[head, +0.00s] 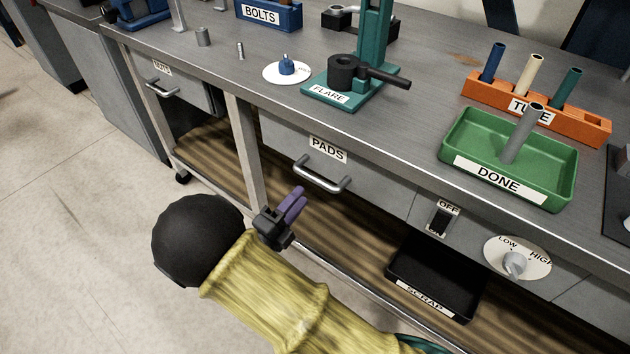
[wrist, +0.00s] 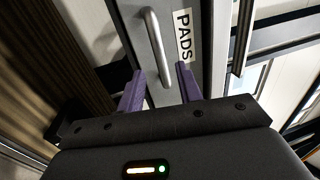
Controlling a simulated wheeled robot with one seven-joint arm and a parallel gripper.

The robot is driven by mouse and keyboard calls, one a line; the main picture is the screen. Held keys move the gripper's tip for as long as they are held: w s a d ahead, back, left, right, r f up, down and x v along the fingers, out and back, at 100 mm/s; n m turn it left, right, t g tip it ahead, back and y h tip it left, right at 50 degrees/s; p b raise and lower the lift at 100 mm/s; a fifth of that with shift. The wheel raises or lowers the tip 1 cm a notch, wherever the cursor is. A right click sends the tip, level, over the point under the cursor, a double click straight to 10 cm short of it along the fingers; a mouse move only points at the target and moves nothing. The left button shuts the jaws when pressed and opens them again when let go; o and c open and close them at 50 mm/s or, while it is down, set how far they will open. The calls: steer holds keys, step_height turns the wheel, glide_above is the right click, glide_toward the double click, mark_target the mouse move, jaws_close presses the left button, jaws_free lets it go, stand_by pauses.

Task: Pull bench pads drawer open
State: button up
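The pads drawer (head: 370,184) is a grey drawer front under the bench top, with a white PADS label (head: 328,149) and a silver bar handle (head: 322,182). It looks flush with the bench. My gripper (head: 295,203), with purple fingers, is in front of and below the handle, a little to its left in the head view. In the wrist view my gripper (wrist: 157,92) has its two fingers spread apart with nothing between them. The handle (wrist: 157,48) lies ahead, roughly in line with the gap between the fingertips. It appears apart from them.
Left of it is another drawer (head: 175,88) with a handle. A bench leg (head: 246,150) stands between. To the right are an OFF switch (head: 440,220) and a LOW-HIGH knob (head: 515,264). A black SCRAP tray (head: 435,283) sits on the lower shelf.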

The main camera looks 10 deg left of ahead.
mark_target(315, 177)
steer(key=b+x, duration=0.1)
steer(key=x, duration=0.6)
steer(key=shift+w, duration=0.1)
jaws_close()
